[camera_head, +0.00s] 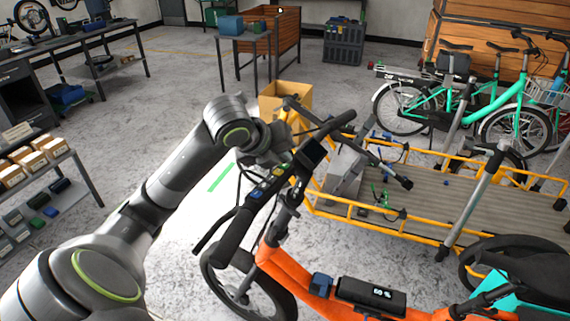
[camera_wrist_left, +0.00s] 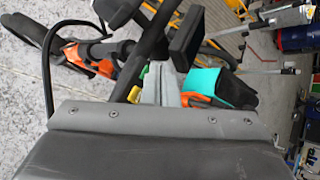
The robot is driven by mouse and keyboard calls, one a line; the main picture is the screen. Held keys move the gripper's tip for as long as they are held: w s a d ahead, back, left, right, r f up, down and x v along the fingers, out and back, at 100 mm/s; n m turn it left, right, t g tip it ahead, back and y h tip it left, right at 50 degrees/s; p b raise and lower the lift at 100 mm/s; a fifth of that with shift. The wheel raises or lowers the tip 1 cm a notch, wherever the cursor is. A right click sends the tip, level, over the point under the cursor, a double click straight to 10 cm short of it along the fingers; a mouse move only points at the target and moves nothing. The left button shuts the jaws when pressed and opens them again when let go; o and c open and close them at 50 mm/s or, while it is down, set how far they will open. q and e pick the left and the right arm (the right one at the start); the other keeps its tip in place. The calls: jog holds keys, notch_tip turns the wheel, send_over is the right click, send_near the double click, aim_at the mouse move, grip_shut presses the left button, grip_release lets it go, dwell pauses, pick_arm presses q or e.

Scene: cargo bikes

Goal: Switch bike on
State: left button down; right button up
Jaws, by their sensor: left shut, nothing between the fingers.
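The orange bike (camera_head: 285,268) stands at the lower middle of the head view, and its orange frame also shows in the left wrist view (camera_wrist_left: 85,62). Its black handlebar carries a dark display (camera_head: 313,152) and a small control pad with coloured buttons (camera_head: 268,182). The display also shows in the left wrist view (camera_wrist_left: 184,38). My left gripper (camera_head: 277,152) is shut and empty, close by the handlebar beside the display and pad. I cannot tell whether it touches them. Its grey fingers (camera_wrist_left: 166,88) partly cover the pad in the wrist view. My right gripper is not in view.
A yellow-railed cargo bike (camera_head: 430,192) with a slatted bed stands just behind the handlebar. Teal bikes (camera_head: 480,95) stand at the back right. A cardboard box (camera_head: 287,97) is beyond my gripper. A shelf with boxes (camera_head: 40,160) is at left. Grey floor is open between.

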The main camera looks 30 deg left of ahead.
aim_at(283, 166)
pick_arm(q)
jog(key=shift+f, duration=0.25)
dwell(0.4)
jog(key=shift+r+p, duration=0.65)
jog(key=r+p, duration=0.2)
jog(key=r, duration=0.1)
jog(key=r+p, duration=0.3)
jog(key=shift+w, duration=0.2)
dwell(0.5)
